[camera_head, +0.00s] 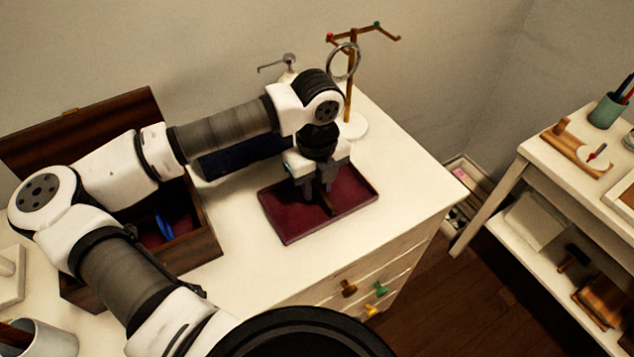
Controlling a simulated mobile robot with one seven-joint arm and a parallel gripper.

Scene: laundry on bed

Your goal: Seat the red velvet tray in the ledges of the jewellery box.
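The red velvet tray (283,221) is a shallow, dark red rectangle on the white dresser top, right of the jewellery box. My gripper (319,190) points down over the middle of the tray, with its fingertips low, close to a dark brown strip in the tray. I cannot tell whether the fingers touch or grip that strip. The jewellery box (207,243) is dark wood and stands at the left with its lid (95,122) raised. My arm hides much of its inside, and its ledges cannot be made out. A blue item (164,227) shows inside on a red lining.
A dark navy item (238,160) lies behind the tray, partly under my arm. A stand with a white base (352,127) and a metal ring is at the back. A cup (42,340) is at the front left. Bare dresser top (410,180) lies right of the tray.

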